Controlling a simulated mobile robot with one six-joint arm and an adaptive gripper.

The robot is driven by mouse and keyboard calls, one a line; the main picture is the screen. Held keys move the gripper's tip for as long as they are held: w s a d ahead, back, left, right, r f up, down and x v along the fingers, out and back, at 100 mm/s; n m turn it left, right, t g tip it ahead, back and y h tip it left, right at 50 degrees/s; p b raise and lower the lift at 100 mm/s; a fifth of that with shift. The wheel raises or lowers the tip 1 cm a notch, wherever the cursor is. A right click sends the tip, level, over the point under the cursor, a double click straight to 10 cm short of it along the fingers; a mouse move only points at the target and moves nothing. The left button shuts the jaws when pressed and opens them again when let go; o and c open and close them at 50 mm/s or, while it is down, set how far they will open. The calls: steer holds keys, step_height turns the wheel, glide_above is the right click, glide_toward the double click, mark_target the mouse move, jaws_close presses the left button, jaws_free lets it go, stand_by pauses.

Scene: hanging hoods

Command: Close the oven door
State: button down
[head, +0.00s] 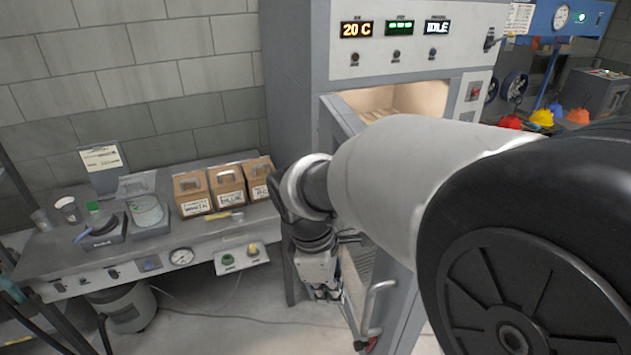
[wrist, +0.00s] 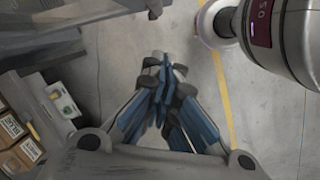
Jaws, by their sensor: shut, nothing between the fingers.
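The oven (head: 410,60) stands in the middle of the head view, its lit chamber showing behind my arm. Its door (head: 340,118) is swung open toward me, with a light metal handle (head: 378,300) low near its front edge. My arm hides much of the door. My gripper (head: 326,292) points down, to the left of the door and handle, and appears apart from the handle. In the wrist view its blue-grey fingers (wrist: 163,70) are together and empty, above the floor.
A workbench (head: 140,245) on the left holds several items, including cardboard boxes (head: 226,186). A bin (head: 130,305) stands under it. Coloured helmets (head: 541,117) are at the back right. Bare floor with a yellow line (wrist: 222,85) lies below my gripper.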

steer(key=d+f+n, duration=0.2)
steer(key=d+f, duration=0.2)
steer(key=f, duration=0.7)
steer(key=shift+w+g+h+b, duration=0.3)
steer(key=shift+w+b, duration=0.05)
steer(key=shift+w, duration=0.05)
